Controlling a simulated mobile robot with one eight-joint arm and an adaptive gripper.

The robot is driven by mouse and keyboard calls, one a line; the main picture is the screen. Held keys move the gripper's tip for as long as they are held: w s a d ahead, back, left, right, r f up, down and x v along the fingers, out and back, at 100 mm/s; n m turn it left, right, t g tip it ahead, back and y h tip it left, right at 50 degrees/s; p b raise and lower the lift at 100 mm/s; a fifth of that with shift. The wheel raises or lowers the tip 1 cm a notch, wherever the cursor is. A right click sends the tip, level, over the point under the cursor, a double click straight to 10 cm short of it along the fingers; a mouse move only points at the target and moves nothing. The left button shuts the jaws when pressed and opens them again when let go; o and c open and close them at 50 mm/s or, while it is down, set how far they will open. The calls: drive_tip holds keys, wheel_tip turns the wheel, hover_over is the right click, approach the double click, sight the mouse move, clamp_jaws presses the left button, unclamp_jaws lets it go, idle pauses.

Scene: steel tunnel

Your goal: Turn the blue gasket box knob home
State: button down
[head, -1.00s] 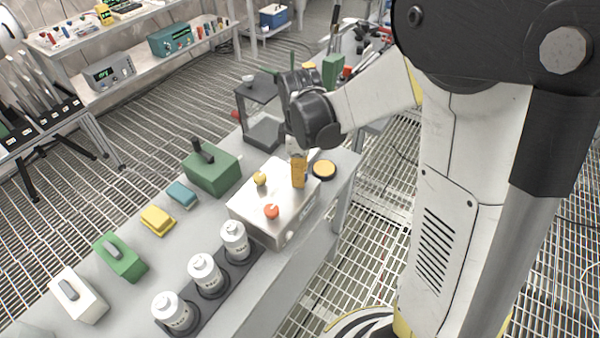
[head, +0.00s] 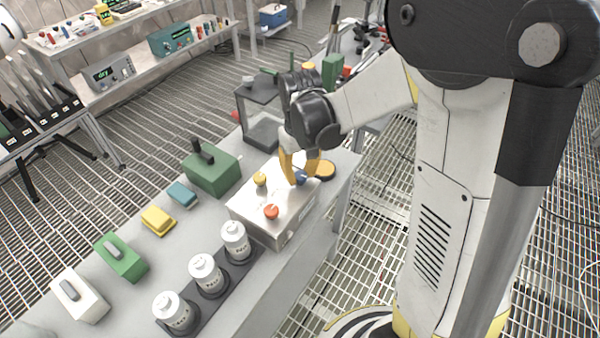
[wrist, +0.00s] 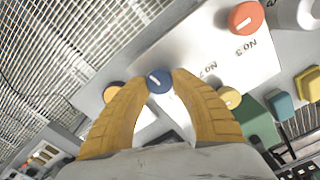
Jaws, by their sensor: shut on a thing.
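The yellow knob (head: 260,179) and orange-red knob (head: 271,212) stand clear of the fingers.
A yellow-topped round piece (head: 325,169) lies close beside the right finger. A green block with a handle (head: 212,168) stands behind the box to the left. Several white bottles (head: 206,275) stand in a dark rack in front.

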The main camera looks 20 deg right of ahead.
sight(301, 174)
drive_tip(key=m, duration=0.5)
drive_tip(key=shift+d+m, duration=0.1)
drive_tip(key=shift+m, duration=0.2)
drive_tip(key=m, duration=0.4)
drive_tip(key=shift+m, duration=0.4)
drive_tip(key=c, duration=1)
unclamp_jaws()
wheel_tip(301, 174, up, 12)
